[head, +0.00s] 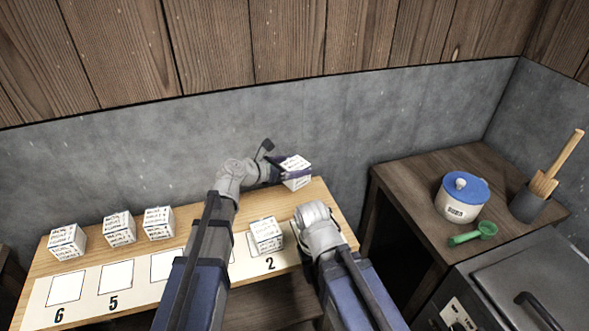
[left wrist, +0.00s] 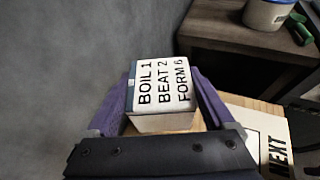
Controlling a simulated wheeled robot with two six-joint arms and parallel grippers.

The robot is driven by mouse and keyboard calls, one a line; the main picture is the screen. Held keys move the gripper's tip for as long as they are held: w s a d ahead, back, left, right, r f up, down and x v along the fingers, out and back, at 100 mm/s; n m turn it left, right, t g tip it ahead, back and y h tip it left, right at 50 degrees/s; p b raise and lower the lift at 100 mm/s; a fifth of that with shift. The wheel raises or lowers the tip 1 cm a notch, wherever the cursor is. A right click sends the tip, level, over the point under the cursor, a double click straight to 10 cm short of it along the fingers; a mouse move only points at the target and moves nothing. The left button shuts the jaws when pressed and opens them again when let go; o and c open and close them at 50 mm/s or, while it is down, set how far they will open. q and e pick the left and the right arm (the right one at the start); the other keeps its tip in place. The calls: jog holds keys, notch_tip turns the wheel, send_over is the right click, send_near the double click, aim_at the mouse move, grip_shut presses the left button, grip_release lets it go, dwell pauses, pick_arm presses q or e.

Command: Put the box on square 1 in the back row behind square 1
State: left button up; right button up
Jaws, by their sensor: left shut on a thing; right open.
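My left gripper (head: 280,171) is shut on a white box (head: 296,165) with printed lines, at the back right of the wooden board (head: 190,211). In the left wrist view the box (left wrist: 161,88) sits between the purple fingers, its top reading BOIL 1, BEAT 2, FORM 6. I cannot tell whether it touches the board. Square 1 is hidden behind my right arm in the head view; a strip end marked NEXT (left wrist: 277,150) shows in the left wrist view. My right gripper (head: 319,232) is over the front right of the board; its fingers are hidden behind its wrist.
Another box (head: 266,235) stands at square 2. Three boxes (head: 67,241) stand in the back row at left, behind the empty squares near 6 (head: 66,288) and 5. A grey wall (head: 130,160) runs close behind. A side table holds a blue-lidded pot (head: 461,199) and green scoop (head: 473,234).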

pick_arm(q)
jog(key=shift+f+b, duration=3.2)
jog(key=shift+f, duration=0.1)
jog(key=shift+f+b, duration=0.55)
jog(key=shift+f, duration=0.05)
jog(key=o, duration=1.4)
jog(key=shift+o, duration=0.2)
jog(key=shift+r, duration=0.1)
jog(key=p+v, duration=0.3)
jog(key=v, duration=0.4)
jog(key=shift+s+a+r, duration=0.15)
jog(key=shift+s+a, duration=0.1)
